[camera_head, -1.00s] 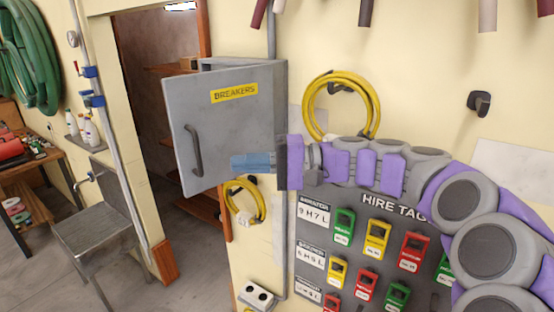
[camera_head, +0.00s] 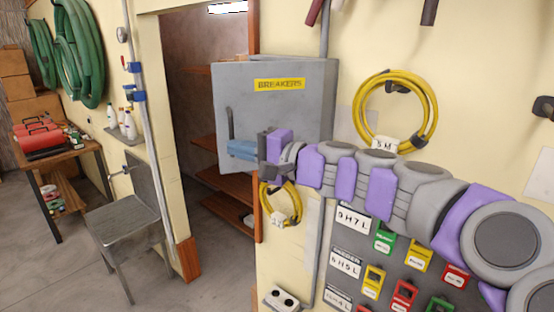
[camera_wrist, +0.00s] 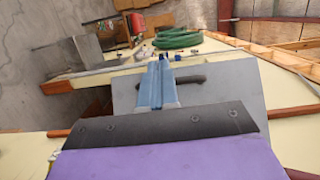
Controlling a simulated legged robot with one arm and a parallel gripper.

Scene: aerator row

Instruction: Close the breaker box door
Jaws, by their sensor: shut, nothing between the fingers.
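The grey breaker box (camera_head: 322,98) is on the cream wall at the edge of the doorway. Its door (camera_head: 270,110) has a yellow BREAKERS label and a dark upright handle (camera_head: 230,123) near its left edge. The door looks close to the box; I cannot tell whether a gap remains. My gripper (camera_head: 240,150), with blue fingers, is shut and empty in front of the door's lower part, just right of the handle's lower end. Contact is unclear.
A doorway with wooden shelves (camera_head: 226,187) lies behind and below the box. A yellow hose coil (camera_head: 430,105) hangs right, and a smaller coil (camera_head: 283,205) hangs below. A tag board (camera_head: 375,262) is under my arm.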

